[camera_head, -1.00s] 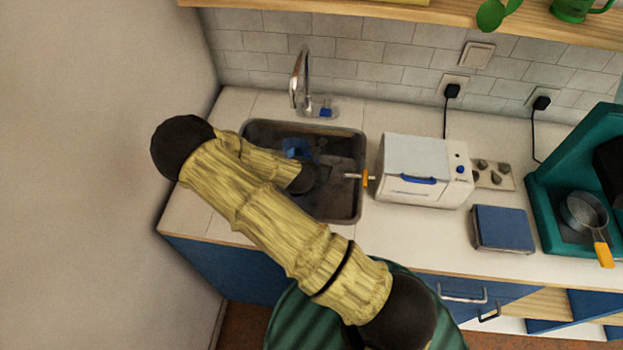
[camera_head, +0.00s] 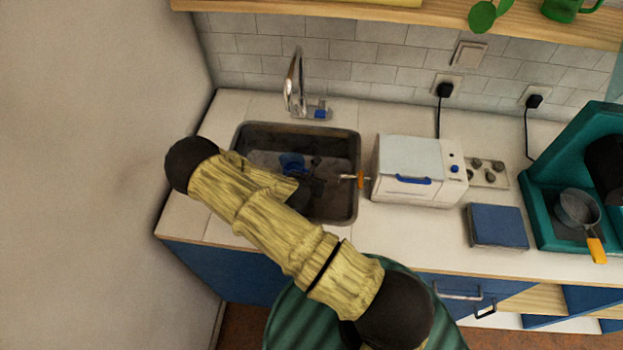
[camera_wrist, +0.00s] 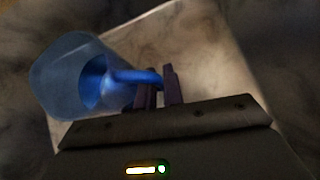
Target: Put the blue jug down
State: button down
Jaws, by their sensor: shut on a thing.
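The blue jug (camera_head: 292,163) is in the sink at the back left in the head view, partly hidden by my arm. In the wrist view the jug (camera_wrist: 72,82) is see-through with a wide round mouth, and it lies tilted to the left of my fingers. My gripper (camera_wrist: 160,84) is shut on the jug's blue handle. In the head view my gripper (camera_head: 314,172) is inside the sink outline, dark and hard to make out. I cannot tell whether the jug touches the sink floor.
The dark sink (camera_head: 351,205) has a chrome tap (camera_head: 295,85) behind it. A utensil with an orange handle (camera_head: 361,180) juts over its right rim. A white oven (camera_head: 405,160) stands right of the sink. A blue box (camera_head: 497,227) and a pan (camera_head: 577,208) are farther right.

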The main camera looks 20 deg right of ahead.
jog(key=shift+s+d, duration=0.1)
jog(key=shift+s, duration=0.05)
jog(key=shift+f, duration=0.1)
jog(key=c, duration=1.5)
grip_release()
jog(key=shift+a, duration=0.2)
jog(key=shift+r, duration=0.2)
jog(key=b+v, duration=0.1)
jog(key=v, duration=1.1)
jog(key=shift+s+d, duration=0.1)
jog(key=shift+d, duration=0.1)
